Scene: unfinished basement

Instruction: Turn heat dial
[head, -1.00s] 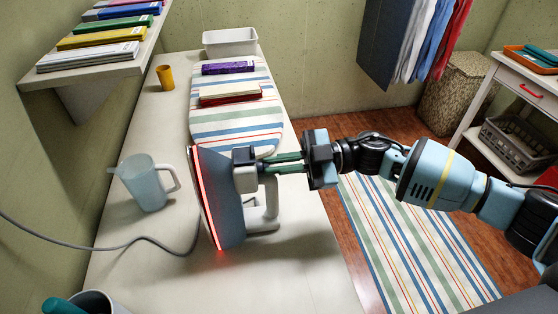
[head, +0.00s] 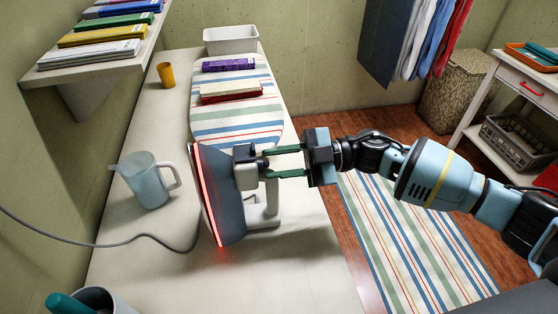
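A clothes iron (head: 222,200) stands upright on its heel on the pale worktop, its soleplate facing left with a glowing red edge. My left gripper is not in view.
A striped ironing board (head: 236,118) with folded cloths lies behind the iron. A translucent jug (head: 150,183) stands to its left, and a grey cord (head: 112,244) runs across the worktop (head: 285,285). A yellow cup (head: 165,75) and a white bin (head: 230,40) stand farther back.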

